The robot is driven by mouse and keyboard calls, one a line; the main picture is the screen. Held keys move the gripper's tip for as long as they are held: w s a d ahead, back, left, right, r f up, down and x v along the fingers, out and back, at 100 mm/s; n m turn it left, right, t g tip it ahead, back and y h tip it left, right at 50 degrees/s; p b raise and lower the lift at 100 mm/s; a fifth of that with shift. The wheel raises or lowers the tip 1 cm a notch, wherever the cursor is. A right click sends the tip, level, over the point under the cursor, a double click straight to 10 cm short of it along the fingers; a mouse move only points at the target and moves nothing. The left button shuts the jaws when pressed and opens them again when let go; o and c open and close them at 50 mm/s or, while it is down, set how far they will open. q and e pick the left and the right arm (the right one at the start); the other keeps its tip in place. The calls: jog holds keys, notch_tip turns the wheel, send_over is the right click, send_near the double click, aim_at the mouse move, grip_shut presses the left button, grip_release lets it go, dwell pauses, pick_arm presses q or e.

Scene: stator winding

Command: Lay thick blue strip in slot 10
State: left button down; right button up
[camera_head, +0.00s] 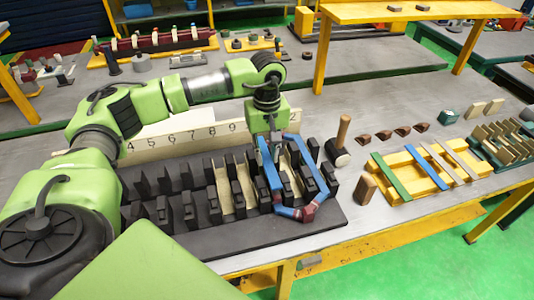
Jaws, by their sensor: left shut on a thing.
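My left gripper (272,139) points down over the right part of the dark slotted stator block (165,232), behind its teeth. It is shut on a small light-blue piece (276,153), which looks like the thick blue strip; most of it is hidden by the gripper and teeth. A blue coil (273,182) with dark red wrapping at its front end lies around several teeth just below the gripper. Cream liners (222,187) sit in some slots. The number board (170,138) behind reads 4 to 9, with the numbers near 10 hidden by my arm. My right gripper is not in view.
A yellow rack (413,178) at the right holds a green strip (390,178), a pale blue strip (433,167) and a pale brownish strip. A mallet (341,143) and a wooden block (366,187) stand between block and rack. Several brown wedges lie behind.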

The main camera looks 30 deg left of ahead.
aim_at(267, 160)
pick_arm(q)
jog(key=shift+f, duration=0.2)
jog(key=shift+f+b, duration=0.25)
jog(key=shift+b, duration=0.15)
jog(key=shift+f+b, duration=0.5)
jog(key=shift+f, duration=0.3)
jog(key=shift+f+b, duration=0.55)
jog(key=shift+b, duration=0.15)
dwell(0.5)
jog(key=c, duration=1.7)
grip_release()
